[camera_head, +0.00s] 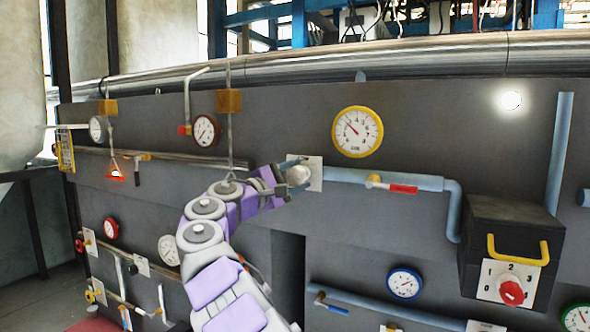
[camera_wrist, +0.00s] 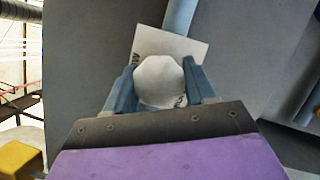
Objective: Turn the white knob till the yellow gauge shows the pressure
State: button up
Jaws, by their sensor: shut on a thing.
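The white knob (camera_head: 298,175) sits on a pale square plate (camera_head: 315,174) on the dark wall panel. My gripper (camera_head: 290,174) reaches it from the left and is shut on it. In the wrist view the knob (camera_wrist: 160,80) fills the space between the two blue-grey fingers of my gripper (camera_wrist: 162,88), and its plate (camera_wrist: 190,46) looks tilted behind it. The yellow-rimmed gauge (camera_head: 357,132) is to the upper right of the knob. Its dark needle points to the upper left; the numbers are too small to read surely.
A blue pipe (camera_head: 345,175) runs right from the knob's plate, past a red-handled valve (camera_head: 403,189). A dark box (camera_head: 512,245) with a yellow handle and red dial juts out at right. A blue-rimmed gauge (camera_head: 405,283) is lower down. Open wall surrounds the yellow gauge.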

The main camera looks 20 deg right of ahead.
jog(key=m+g+y+p, duration=0.1)
jog(key=m, duration=0.2)
jog(key=shift+w+f+m+p, duration=0.1)
jog(key=shift+m+p, duration=0.2)
jog(key=shift+p, duration=0.05)
jog(key=shift+f+m+g+y+p, duration=0.1)
jog(key=shift+m+g+y+p, duration=0.3)
jog(key=shift+m, duration=0.7)
jog(key=shift+f, duration=0.1)
jog(key=o, duration=0.7)
jog(key=shift+o, duration=1.3)
jog(key=shift+r, duration=0.2)
jog(key=shift+a, duration=0.1)
